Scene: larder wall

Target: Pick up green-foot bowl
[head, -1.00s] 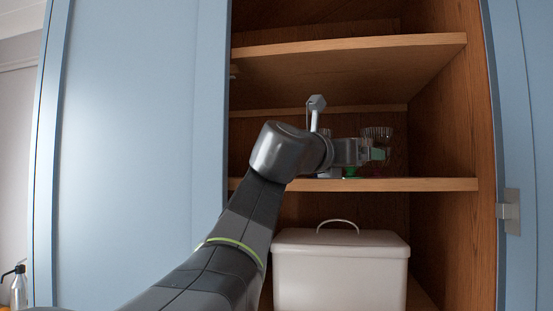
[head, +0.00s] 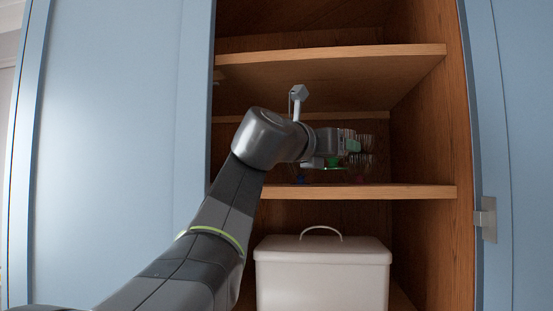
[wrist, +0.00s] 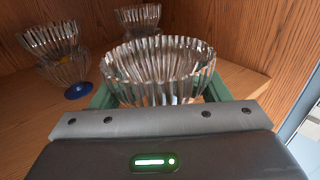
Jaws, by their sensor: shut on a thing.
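The green-foot bowl is a clear, ribbed glass bowl. In the wrist view the bowl (wrist: 160,62) sits between the green fingers of my gripper (wrist: 158,88), which is shut on it. Its foot is hidden there. In the head view my gripper (head: 352,146) is inside the cupboard, and the bowl's green foot (head: 333,164) shows beneath it, clear above the shelf. The bowl looks upright. Most of its glass is hidden behind my gripper in the head view.
On the shelf (head: 400,192), a ribbed glass bowl with a blue foot (wrist: 78,91) stands to the left in the wrist view. Another glass bowl (wrist: 138,20) stands behind. A shelf board (head: 340,62) is above, the cupboard wall (head: 430,130) to the right, a white lidded bin (head: 322,275) below.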

